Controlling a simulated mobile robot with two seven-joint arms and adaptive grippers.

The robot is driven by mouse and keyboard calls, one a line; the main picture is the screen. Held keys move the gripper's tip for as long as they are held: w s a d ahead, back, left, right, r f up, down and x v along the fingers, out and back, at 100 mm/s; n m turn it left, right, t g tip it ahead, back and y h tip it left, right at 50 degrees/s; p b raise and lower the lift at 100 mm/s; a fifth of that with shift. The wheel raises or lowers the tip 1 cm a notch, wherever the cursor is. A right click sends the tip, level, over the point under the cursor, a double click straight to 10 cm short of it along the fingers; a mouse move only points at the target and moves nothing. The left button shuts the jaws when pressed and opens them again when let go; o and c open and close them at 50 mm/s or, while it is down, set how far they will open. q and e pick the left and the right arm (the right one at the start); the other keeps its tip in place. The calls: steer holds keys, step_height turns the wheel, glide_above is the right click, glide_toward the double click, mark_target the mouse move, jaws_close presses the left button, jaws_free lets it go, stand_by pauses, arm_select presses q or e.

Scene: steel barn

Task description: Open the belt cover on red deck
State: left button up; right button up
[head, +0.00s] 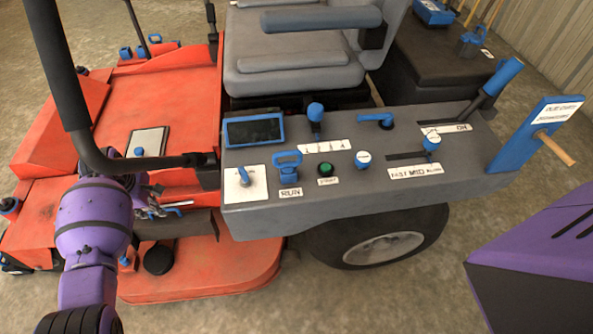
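The red deck (215,275) of the mower shows at the lower left, below and beside the grey control console. A small pale plate with a dark rim and a blue knob (148,141) lies flat on the red body; it may be the belt cover, and it looks closed. My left gripper (165,210) is low at the left, beside a small blue handle (178,204) at the deck's side. Its fingers are small and partly hidden behind my purple wrist, so I cannot tell if they touch the handle. My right gripper is not in view.
The grey console (300,205) carries switches, levers and a screen. A black bar (125,165) curves across in front of the red body, close to my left arm. A black wheel (375,245) stands below the console. A blue sign panel (535,130) stands right. Concrete floor is free at the bottom.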

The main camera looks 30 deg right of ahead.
arm_select(q)
steer(key=r, duration=0.4)
steer(key=shift+s+a+r, duration=0.15)
steer(key=shift+s, duration=0.2)
